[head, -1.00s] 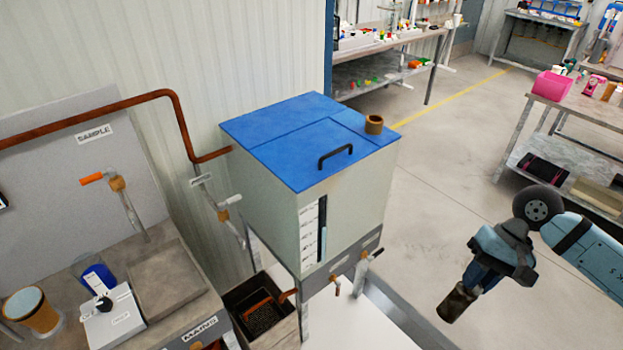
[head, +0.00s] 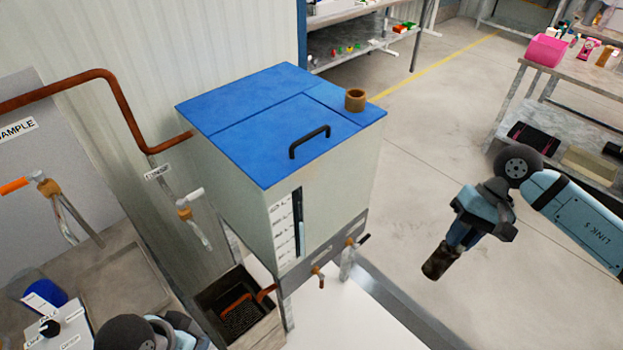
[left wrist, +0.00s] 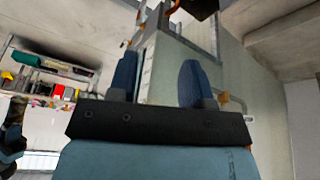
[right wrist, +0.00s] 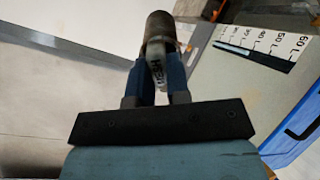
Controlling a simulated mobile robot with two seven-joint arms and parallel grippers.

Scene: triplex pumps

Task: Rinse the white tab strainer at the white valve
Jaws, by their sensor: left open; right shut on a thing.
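My right gripper (head: 452,243) is shut on a dark brown cylindrical strainer (head: 438,262), which hangs tilted below it in open air, right of the blue-lidded tank. In the right wrist view the strainer (right wrist: 161,32) sits between the fingers, with a white lettered tab (right wrist: 156,72) facing the camera. The white-handled valve (head: 190,198) is on a pipe left of the tank, well apart from the strainer. My left gripper (left wrist: 157,78) is open and empty in the left wrist view. Its fingers do not show in the head view; only part of that arm shows at bottom left.
The blue-lidded tank (head: 225,205) stands between the white valve and my right gripper. A dark basin (head: 208,300) lies below the valve. An orange-handled sample valve (head: 45,187) is at far left. Open floor (head: 420,130) lies behind my right gripper; a shelf table stands at right.

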